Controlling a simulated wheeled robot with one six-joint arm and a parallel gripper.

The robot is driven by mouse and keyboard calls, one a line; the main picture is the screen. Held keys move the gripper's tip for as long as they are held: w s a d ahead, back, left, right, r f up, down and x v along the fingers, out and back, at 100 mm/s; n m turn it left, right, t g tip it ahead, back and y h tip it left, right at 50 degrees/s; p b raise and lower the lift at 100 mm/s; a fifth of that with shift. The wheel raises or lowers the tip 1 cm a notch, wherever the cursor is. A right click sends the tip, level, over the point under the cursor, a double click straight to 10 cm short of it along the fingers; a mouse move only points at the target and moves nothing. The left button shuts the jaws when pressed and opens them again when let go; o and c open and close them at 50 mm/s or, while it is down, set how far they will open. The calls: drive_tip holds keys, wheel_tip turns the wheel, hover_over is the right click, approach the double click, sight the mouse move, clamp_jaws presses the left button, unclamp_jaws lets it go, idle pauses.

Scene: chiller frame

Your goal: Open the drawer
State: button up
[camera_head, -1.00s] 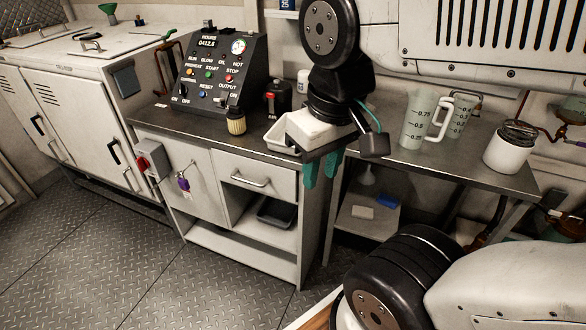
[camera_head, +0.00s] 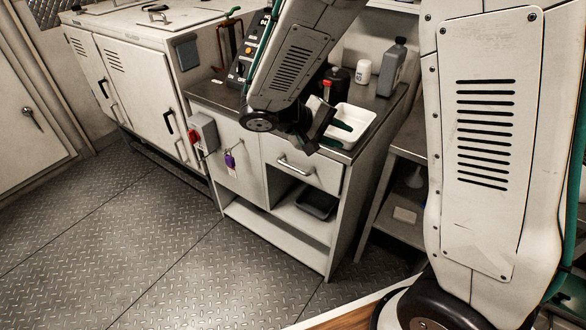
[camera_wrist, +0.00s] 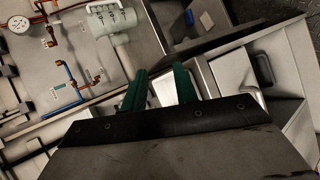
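The closed drawer (camera_head: 322,174) has a white front and a metal bar handle (camera_head: 294,165). It sits under the right part of the dark-topped cabinet. The handle also shows in the wrist view (camera_wrist: 263,70), right of my fingers. My gripper (camera_head: 340,126) is above the cabinet's front edge, close over the drawer and beside the white tray. Its green fingers are mostly hidden by my wrist in the head view. In the wrist view my gripper (camera_wrist: 160,86) shows two green fingers apart, with nothing held between them. They are not touching the handle.
The white tray (camera_head: 368,117) stands on the counter near the fingers. A grey bottle (camera_head: 392,67) is behind it. The metal floor (camera_head: 150,265) in front is clear.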

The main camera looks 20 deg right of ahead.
drive_tip(key=w+a+f+n+t+h, duration=0.25)
drive_tip(key=w+a+f+t, duration=0.2)
drive_tip(key=w+f, duration=0.4)
drive_tip(key=n+t+y, duration=0.2)
drive_tip(key=n+t, duration=0.2)
drive_tip(key=t, duration=0.1)
approach(293, 167)
drive_tip(key=w+d+f, duration=0.2)
drive_tip(key=shift+m+h, duration=0.25)
drive_tip(key=x, duration=0.7)
drive_tip(key=shift+w+d+r, duration=0.1)
drive_tip(key=shift+r, duration=0.1)
clamp_jaws()
